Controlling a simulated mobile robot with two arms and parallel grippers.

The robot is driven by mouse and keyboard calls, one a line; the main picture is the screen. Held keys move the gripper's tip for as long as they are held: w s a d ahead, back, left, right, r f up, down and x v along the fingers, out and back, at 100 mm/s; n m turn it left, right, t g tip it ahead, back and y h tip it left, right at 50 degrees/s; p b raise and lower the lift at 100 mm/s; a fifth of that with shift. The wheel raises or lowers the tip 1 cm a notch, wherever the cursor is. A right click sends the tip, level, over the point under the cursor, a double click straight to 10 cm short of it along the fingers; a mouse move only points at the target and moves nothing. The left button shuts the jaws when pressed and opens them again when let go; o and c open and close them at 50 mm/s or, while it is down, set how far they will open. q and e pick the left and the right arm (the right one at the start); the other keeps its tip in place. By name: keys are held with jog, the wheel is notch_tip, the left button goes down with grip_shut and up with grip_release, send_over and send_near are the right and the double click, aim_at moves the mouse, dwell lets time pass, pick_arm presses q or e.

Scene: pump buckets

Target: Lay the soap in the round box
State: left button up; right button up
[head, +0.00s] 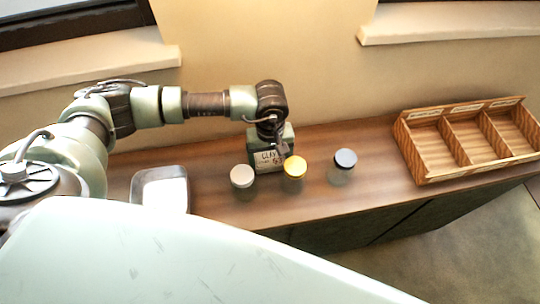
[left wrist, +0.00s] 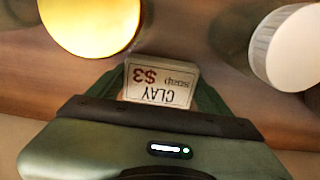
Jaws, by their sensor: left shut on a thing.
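The soap (head: 266,159) is a small block with a pale label reading "CLAY soap $3". My left gripper (head: 272,145) is shut on it at the back of the wooden counter, behind the white and yellow lids. In the left wrist view the soap (left wrist: 161,82) sits between the dark green fingers, its label upside down. Whether it touches the counter I cannot tell. My right gripper is out of view.
A wooden crate (head: 424,180) with three open compartments stands at the right end of the counter. A pale rectangular tray (head: 160,172) is at the left. The counter (head: 385,185) is bare between the dark-lidded jar and the crate. A wall rises behind.

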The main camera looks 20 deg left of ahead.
pick_arm(q)
jog(key=shift+f, duration=0.15)
jog(key=o, duration=1.4)
jog(key=shift+o, duration=0.4)
